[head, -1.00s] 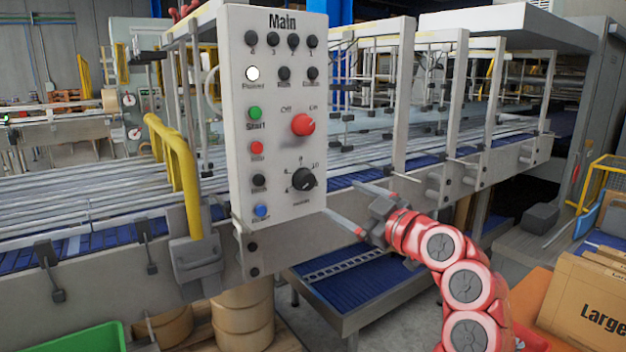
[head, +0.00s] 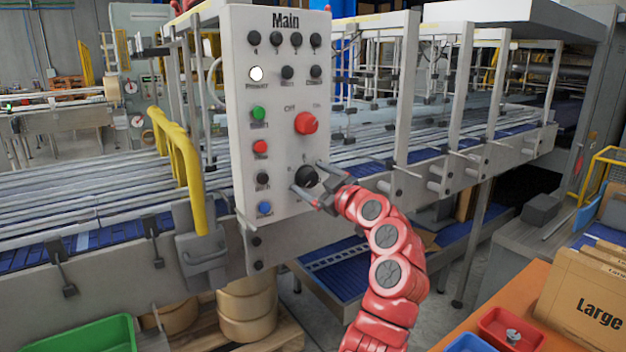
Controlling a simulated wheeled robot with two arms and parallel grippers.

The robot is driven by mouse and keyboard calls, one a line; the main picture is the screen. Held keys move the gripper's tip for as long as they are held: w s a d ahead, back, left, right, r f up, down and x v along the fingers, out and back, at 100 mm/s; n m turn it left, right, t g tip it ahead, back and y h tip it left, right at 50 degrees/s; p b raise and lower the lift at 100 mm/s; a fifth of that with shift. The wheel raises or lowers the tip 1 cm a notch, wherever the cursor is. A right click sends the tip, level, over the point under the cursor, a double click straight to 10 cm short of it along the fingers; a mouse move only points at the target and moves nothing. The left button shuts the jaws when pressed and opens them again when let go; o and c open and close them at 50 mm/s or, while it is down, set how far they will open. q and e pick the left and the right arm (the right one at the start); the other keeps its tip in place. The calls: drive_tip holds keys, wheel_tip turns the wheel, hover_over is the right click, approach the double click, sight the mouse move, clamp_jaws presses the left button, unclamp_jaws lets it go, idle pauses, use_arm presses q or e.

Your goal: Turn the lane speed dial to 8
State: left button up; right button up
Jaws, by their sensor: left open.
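The lane speed dial (head: 305,175) is a black knob low on the right side of the white Main control panel (head: 280,200). Its number marks are mostly hidden or too small to read, and I cannot tell where it points. My left gripper (head: 306,179) is open, with one finger above and one below the dial. I cannot tell whether the fingers touch it. My right gripper does not show.
A larger red knob (head: 306,123) sits above the dial. Left of the dial are a green button (head: 258,114), a red button (head: 261,146) and a blue button (head: 265,208). A yellow rail (head: 180,150) stands left of the panel. Conveyor lanes run behind it.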

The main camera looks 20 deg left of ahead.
use_arm(q)
drive_tip(key=c, duration=1.4)
drive_tip(key=shift+o, duration=0.2)
